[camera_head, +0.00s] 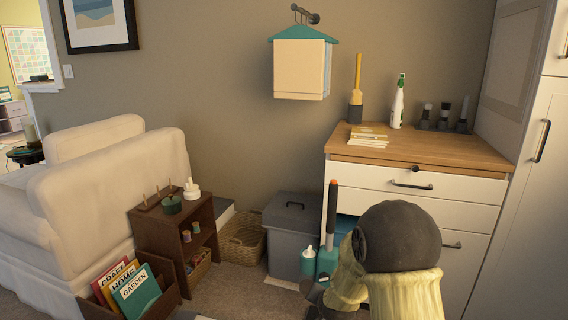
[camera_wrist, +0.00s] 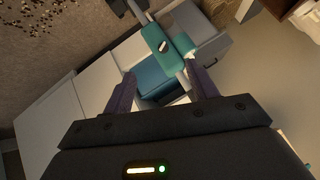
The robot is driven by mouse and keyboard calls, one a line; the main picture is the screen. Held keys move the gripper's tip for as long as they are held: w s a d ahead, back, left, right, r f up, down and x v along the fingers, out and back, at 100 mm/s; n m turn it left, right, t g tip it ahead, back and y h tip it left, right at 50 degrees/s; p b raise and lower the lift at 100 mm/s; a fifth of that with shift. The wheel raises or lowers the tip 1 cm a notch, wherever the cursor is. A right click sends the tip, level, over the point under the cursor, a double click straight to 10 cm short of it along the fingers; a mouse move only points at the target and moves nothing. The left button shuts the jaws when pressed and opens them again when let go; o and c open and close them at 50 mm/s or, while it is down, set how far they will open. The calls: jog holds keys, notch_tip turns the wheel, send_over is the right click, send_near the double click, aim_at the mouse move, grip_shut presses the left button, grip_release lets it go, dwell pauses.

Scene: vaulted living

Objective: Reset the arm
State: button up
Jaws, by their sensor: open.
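My arm shows at the lower right of the head view as a dark rounded joint (camera_head: 400,237) above a pale yellow sleeve (camera_head: 415,290). It is bent low in front of the white drawer cabinet. My gripper (camera_wrist: 161,82) shows in the wrist view with its two dark fingers spread apart. I see nothing held between them. In the head view my gripper cannot be made out clearly behind the arm.
The white cabinet (camera_head: 364,172) has a wooden top with a white bottle (camera_head: 398,103). A grey lidded bin (camera_head: 292,232), a teal bottle (camera_head: 307,266) and a dark upright rod with an orange tip (camera_head: 332,212) stand close to my arm. A birdhouse-like box (camera_head: 300,70) hangs above.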

jog(key=s+d+r+n+g+p, duration=0.1)
jog(key=s+r+n+g, duration=0.15)
jog(key=s, duration=0.55)
jog(key=s+d+r+n+g, duration=0.2)
jog(key=s+r, duration=0.1)
jog(key=s, duration=0.6)
jog(key=s+d+r+n+g+p, duration=0.1)
jog(key=s+r+n+g, duration=0.15)
jog(key=s, duration=0.55)
notch_tip(320, 180, up, 38)
jog(key=p, duration=3.8)
jog(key=shift+w+r+m+t, duration=0.15)
jog(key=shift+r+m+t, duration=0.15)
jog(key=shift+m, duration=0.1)
jog(key=shift+f, duration=0.15)
jog(key=shift+c, duration=0.5)
